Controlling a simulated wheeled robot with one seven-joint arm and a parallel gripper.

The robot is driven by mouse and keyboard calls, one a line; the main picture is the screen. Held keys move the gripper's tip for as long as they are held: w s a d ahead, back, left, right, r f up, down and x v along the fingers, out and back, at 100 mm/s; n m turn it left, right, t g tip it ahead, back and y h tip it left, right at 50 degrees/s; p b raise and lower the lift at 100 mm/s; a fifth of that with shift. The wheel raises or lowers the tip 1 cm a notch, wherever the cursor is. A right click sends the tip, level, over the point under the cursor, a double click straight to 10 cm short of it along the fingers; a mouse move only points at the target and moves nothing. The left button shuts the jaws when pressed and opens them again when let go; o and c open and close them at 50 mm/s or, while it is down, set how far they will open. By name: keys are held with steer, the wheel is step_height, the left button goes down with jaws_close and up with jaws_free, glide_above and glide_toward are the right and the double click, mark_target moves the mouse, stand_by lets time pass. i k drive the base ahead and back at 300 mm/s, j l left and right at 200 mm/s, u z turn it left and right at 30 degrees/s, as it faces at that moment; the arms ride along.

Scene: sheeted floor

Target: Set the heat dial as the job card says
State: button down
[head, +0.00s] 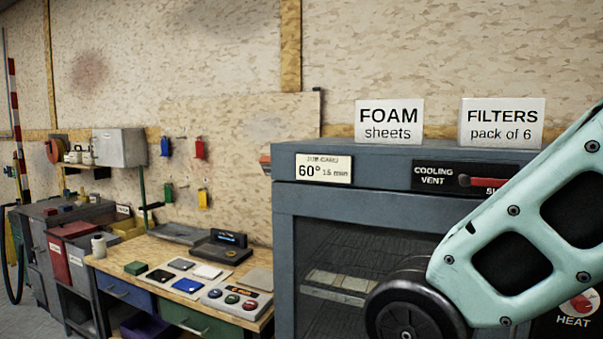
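The job card (323,169) is a cream label on the upper front of a blue-grey cabinet (284,235). It reads 60° and what looks like 15 min. The heat dial (579,304) is at the lower right edge of the head view, red and white, with HEAT written below it. My arm covers part of the panel around it, and I cannot read its setting. My pale green arm crosses the right side in front of the cabinet. My gripper is not in view.
A red lever (480,181) sits on the black cooling vent panel (430,177). Signs for foam sheets (389,121) and filters (501,122) stand on the cabinet. A wooden bench (150,262) with several devices stands left, close to the cabinet.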

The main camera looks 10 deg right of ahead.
mark_target(580, 303)
steer(key=z, duration=1.6)
